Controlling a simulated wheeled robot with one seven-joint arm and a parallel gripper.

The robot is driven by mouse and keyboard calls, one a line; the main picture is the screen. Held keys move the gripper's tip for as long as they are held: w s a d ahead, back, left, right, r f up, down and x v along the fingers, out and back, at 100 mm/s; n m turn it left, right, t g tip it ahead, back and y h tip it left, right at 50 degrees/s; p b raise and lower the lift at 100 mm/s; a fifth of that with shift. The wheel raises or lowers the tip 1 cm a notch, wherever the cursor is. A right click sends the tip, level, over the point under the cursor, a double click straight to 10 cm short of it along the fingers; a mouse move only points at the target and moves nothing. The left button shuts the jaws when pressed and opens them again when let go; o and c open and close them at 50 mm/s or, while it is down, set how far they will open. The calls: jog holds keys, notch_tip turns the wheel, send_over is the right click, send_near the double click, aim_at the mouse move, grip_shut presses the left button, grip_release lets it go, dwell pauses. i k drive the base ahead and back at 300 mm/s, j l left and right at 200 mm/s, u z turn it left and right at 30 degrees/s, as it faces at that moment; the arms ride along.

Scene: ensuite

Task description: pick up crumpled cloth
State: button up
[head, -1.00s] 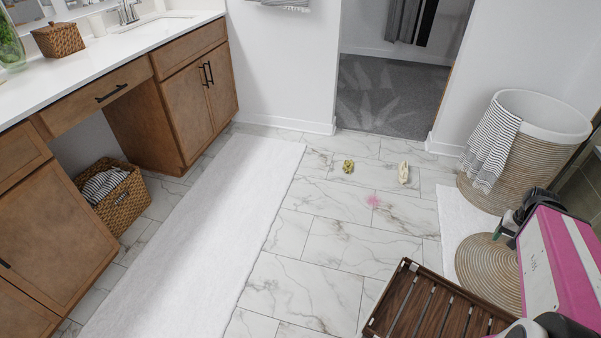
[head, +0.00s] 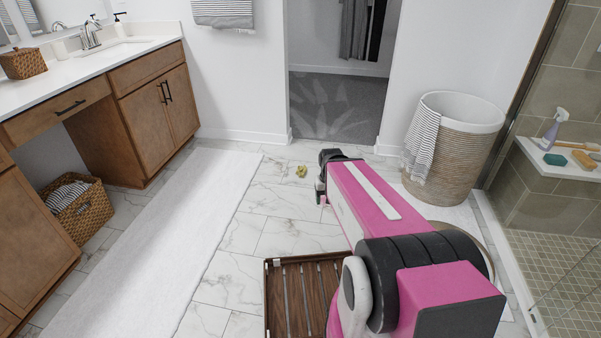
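A small crumpled yellow-olive piece (head: 301,171), which looks like cloth, lies on the marble floor in front of the doorway. My gripper (head: 321,188) is at the far end of my pink arm, just right of that piece in the picture. It is small, dark and seen from behind, so I cannot tell if its fingers are open or shut. A second small cream crumpled piece, seen earlier to the right of the yellow one, is hidden now, as is a pink spot on the floor.
A wooden slatted tray-like piece (head: 290,300) stands close in front. A white rug (head: 170,235) runs along the vanity (head: 150,125). A wicker basket (head: 85,215) sits under it. A tall hamper (head: 455,150) stands right, beside the shower ledge (head: 560,165).

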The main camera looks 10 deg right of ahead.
aim_at(302, 170)
jog(key=i, duration=0.85)
jog(key=i+l, duration=0.15)
jog(key=i, duration=0.7)
